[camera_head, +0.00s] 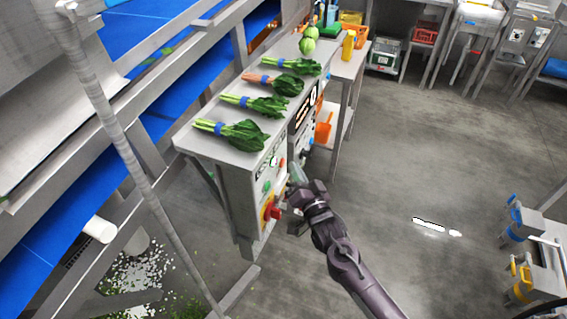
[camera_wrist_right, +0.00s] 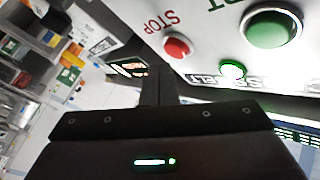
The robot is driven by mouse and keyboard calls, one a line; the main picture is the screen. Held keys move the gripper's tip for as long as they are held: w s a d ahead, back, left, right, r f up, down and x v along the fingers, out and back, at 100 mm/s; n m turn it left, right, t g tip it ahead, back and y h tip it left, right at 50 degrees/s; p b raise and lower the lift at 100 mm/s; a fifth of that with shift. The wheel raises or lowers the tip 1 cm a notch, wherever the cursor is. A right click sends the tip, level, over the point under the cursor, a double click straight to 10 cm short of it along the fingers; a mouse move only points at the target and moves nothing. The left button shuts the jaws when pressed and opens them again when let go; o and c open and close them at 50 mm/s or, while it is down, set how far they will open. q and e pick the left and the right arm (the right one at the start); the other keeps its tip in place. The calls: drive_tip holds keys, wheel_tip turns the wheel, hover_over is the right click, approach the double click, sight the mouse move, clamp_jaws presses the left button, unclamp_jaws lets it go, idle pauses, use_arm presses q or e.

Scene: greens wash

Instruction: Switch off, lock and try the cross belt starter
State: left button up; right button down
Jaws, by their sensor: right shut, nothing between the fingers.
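The starter panel (camera_head: 254,192) is the grey front of a cabinet under the bench top. It carries a red rotary handle on a yellow plate (camera_head: 268,209); its setting is too small to tell. The right wrist view shows a large green START button (camera_wrist_right: 272,28), a red STOP button (camera_wrist_right: 178,46) and a lit green lamp (camera_wrist_right: 232,70) close by. A label near the lamp is upside down and partly hidden. My right gripper (camera_head: 297,183) is shut and empty in front of the panel; its fingers also show in the wrist view (camera_wrist_right: 157,82). Contact cannot be told. My left gripper is out of view.
Several bunches of greens (camera_head: 240,133) lie on the bench top (camera_head: 215,146). A blue conveyor belt (camera_head: 80,200) runs on the left behind a metal post. A side table (camera_head: 347,68) with a yellow bottle (camera_head: 348,46) stands beyond.

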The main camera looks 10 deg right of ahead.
idle(0.6)
drive_tip(key=shift+w+a, duration=0.25)
drive_tip(key=shift+a, duration=0.1)
drive_tip(key=shift+w+a+b, duration=0.25)
drive_tip(key=shift+a+b, duration=0.05)
drive_tip(key=shift+a, duration=0.1)
idle(0.6)
drive_tip(key=shift+s+d, duration=0.1)
idle(0.4)
drive_tip(key=shift+s+d+p, duration=0.4)
drive_tip(key=shift+d, duration=0.2)
drive_tip(key=shift+d, duration=0.1)
drive_tip(key=s+d+p, duration=0.1)
drive_tip(key=d, duration=0.1)
drive_tip(key=s+d+p, duration=0.1)
drive_tip(key=d, duration=0.1)
drive_tip(key=shift+s, duration=0.4)
